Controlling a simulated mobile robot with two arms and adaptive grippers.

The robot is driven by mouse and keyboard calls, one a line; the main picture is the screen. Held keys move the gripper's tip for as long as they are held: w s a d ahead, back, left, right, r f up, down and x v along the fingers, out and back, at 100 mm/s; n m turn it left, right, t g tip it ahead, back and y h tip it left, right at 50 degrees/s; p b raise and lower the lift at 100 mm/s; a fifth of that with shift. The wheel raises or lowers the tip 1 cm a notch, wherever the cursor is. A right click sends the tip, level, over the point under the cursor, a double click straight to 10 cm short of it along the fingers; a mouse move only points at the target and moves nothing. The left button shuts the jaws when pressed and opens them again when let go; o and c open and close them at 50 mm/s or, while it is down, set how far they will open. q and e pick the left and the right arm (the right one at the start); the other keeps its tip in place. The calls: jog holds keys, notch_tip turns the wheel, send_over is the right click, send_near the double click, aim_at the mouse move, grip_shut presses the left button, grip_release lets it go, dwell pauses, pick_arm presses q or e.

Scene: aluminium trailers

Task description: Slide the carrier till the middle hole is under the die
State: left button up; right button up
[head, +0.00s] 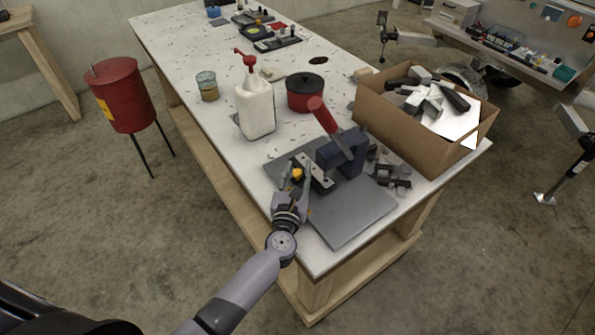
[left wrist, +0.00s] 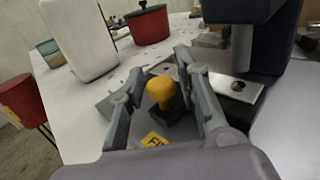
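The blue press (head: 342,152) with its red-tipped lever (head: 322,115) stands on a grey plate (head: 345,212). The carrier is a pale metal strip (head: 318,176) running under the press; it also shows in the left wrist view (left wrist: 225,80) with a dark hole near the press's round ram (left wrist: 242,48). Its yellow knob (left wrist: 160,90) sits on a dark block at the strip's near end. My left gripper (head: 297,182) is open, with a finger on either side of the knob and gaps visible. Other holes and the die are hidden or unclear. My right gripper is out of view.
A cardboard box (head: 400,133) of metal pieces stands right of the press, with loose grey pieces (head: 390,178) in front of it. A white bottle with a red pump (head: 256,108) and a red pot (head: 306,92) stand behind. The grey plate's front is clear.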

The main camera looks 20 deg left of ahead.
pick_arm(q)
grip_shut()
dwell(0.4)
jog(key=shift+d, duration=0.1)
jog(key=s+d, duration=0.1)
jog(key=d, duration=0.1)
jog(key=s+d+b, duration=0.1)
jog(key=s+d, duration=0.1)
jog(key=shift+s, duration=0.15)
jog(key=shift+a, duration=0.15)
jog(key=shift+c, duration=0.3)
grip_release()
jog(key=o, duration=0.4)
